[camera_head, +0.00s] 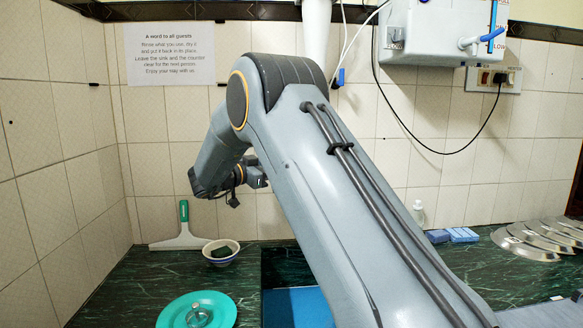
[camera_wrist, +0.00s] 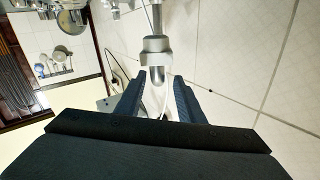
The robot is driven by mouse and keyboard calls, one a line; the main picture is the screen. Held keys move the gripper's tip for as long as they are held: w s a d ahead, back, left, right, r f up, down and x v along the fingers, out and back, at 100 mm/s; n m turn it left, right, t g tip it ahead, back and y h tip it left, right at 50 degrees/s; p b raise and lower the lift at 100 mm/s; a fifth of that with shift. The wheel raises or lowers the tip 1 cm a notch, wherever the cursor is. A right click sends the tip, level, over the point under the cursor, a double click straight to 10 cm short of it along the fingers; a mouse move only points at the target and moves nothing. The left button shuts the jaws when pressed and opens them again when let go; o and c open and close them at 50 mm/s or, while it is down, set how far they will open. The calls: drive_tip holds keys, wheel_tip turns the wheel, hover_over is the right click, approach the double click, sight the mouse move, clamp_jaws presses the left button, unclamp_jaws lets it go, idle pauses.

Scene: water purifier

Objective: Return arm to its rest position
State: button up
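My arm rises from the lower right of the head view, bends at the top and folds down to the left. My gripper (camera_wrist: 159,78) shows in the wrist view with its two dark fingers apart. Nothing is clearly held between them; a grey and white tube-like part (camera_wrist: 156,52) shows in the gap, seemingly beyond the fingertips. In the head view the wrist is above the counter, near the tiled wall, and the fingers are mostly hidden behind my arm. The white water purifier (camera_head: 435,35) hangs on the wall at the upper right.
On the green marble counter are a squeegee (camera_head: 183,230), a bowl (camera_head: 221,252) with a dark item, and a teal plate (camera_head: 196,310) with a glass item. Blue sponges (camera_head: 462,235) and metal lids (camera_head: 525,243) lie at right. A cable (camera_head: 430,150) hangs from the outlet.

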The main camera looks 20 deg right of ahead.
drive_tip(key=shift+s+a, duration=0.2)
drive_tip(key=shift+a, duration=0.25)
